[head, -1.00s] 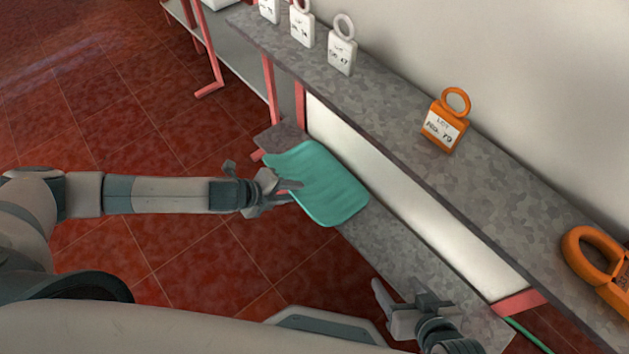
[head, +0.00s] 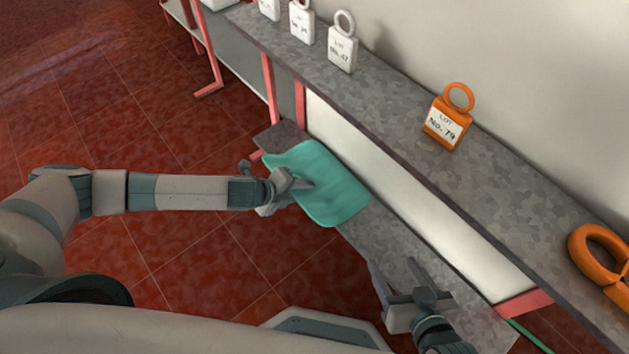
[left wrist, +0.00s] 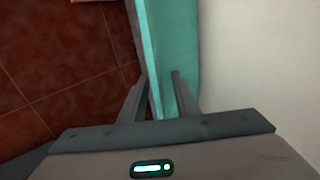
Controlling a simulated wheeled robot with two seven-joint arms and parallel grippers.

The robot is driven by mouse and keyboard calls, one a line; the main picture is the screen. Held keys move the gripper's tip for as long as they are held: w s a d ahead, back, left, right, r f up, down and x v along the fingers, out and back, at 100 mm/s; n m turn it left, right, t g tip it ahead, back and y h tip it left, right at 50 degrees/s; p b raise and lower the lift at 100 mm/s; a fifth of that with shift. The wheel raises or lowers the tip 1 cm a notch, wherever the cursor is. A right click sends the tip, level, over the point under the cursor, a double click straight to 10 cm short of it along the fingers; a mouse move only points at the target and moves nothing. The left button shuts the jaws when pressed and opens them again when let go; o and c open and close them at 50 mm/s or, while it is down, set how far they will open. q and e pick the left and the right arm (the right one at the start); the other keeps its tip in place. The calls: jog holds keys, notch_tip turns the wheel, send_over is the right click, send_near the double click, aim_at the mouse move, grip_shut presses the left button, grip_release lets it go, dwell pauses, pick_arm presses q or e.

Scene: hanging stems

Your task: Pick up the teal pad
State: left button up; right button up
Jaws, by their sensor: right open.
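The teal pad (head: 335,195) rests on the lower grey shelf, its near left edge overhanging the floor. My left gripper (head: 300,184) is at the pad's left edge, with one finger showing over its upper face. In the left wrist view, the pad (left wrist: 178,45) runs edge-on between the two spread fingers of my left gripper (left wrist: 159,82). One finger lies on each side, and the jaws look open around it. Whether either finger touches the pad is unclear. My right gripper (head: 393,270) is open and empty above the lower shelf, nearer to me.
The upper grey shelf (head: 400,145) runs diagonally above the lower shelf (head: 410,255), with a white panel (head: 420,210) between them. It carries white tags (head: 342,48), an orange tag (head: 446,122) and an orange clamp-like object (head: 598,255). Red floor lies open at left.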

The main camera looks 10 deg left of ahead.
pick_arm(q)
grip_shut()
jog(key=shift+r, duration=0.1)
pick_arm(e)
jog(key=shift+d, duration=0.1)
dwell(0.3)
pick_arm(q)
jog(key=shift+s+a+r, duration=0.1)
jog(key=shift+r, duration=0.05)
jog(key=shift+r+p, duration=0.35)
jog(key=shift+r, duration=0.15)
jog(key=r+p, duration=0.1)
jog(key=r, duration=0.5)
jog(key=shift+s+a+p, duration=0.15)
jog(key=shift+s+p, duration=0.05)
jog(key=shift+p, duration=0.15)
jog(key=s+a, duration=1.2)
jog(key=s, duration=0.3)
jog(key=shift+f, duration=0.25)
pick_arm(e)
jog(key=shift+s+d+f+g+h, duration=0.35)
jog(key=shift+s+d+f+g, duration=0.4)
jog(key=shift+s+f+g, duration=0.15)
jog(key=shift+s+d+f+g+h, duration=0.35)
jog(key=shift+s+d+f+g, duration=0.4)
jog(key=shift+s, duration=0.2)
